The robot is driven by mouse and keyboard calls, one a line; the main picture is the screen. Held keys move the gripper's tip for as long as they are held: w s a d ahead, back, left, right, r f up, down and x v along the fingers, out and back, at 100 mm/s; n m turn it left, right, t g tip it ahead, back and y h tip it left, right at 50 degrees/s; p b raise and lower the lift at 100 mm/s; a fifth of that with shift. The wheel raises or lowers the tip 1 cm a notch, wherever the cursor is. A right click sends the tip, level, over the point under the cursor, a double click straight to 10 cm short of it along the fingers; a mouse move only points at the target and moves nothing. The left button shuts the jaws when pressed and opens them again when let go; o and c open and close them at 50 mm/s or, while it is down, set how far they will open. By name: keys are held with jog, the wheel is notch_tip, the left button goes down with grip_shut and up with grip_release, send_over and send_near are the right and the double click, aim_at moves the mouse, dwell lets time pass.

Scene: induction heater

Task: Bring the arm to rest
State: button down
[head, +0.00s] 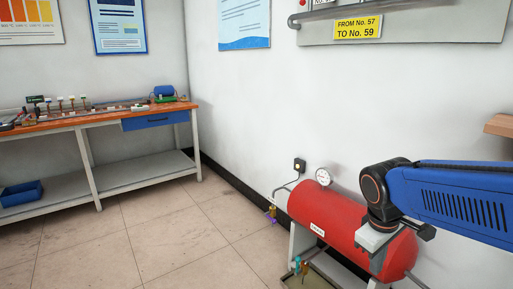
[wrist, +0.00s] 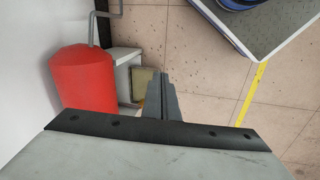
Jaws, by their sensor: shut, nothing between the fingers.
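My blue arm (head: 455,200) reaches in from the right edge of the head view. My gripper (head: 377,264) hangs at its end, pointing down in front of the red tank's right part. In the wrist view my gripper (wrist: 163,97) shows its fingers together and empty, above the floor. I cannot tell from these views how much space lies between the gripper and the tank.
A red tank (head: 322,212) with a gauge (head: 323,177) stands by the wall; it also shows in the wrist view (wrist: 83,80). A wooden workbench (head: 95,120) stands at the left. The tiled floor (head: 170,230) between them is clear.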

jog(key=s+m+t+y, duration=0.2)
jog(key=s+m, duration=0.4)
jog(key=s, duration=0.4)
jog(key=shift+a+r+t, duration=0.15)
jog(key=shift+a+t, duration=0.2)
jog(key=shift+t, duration=0.35)
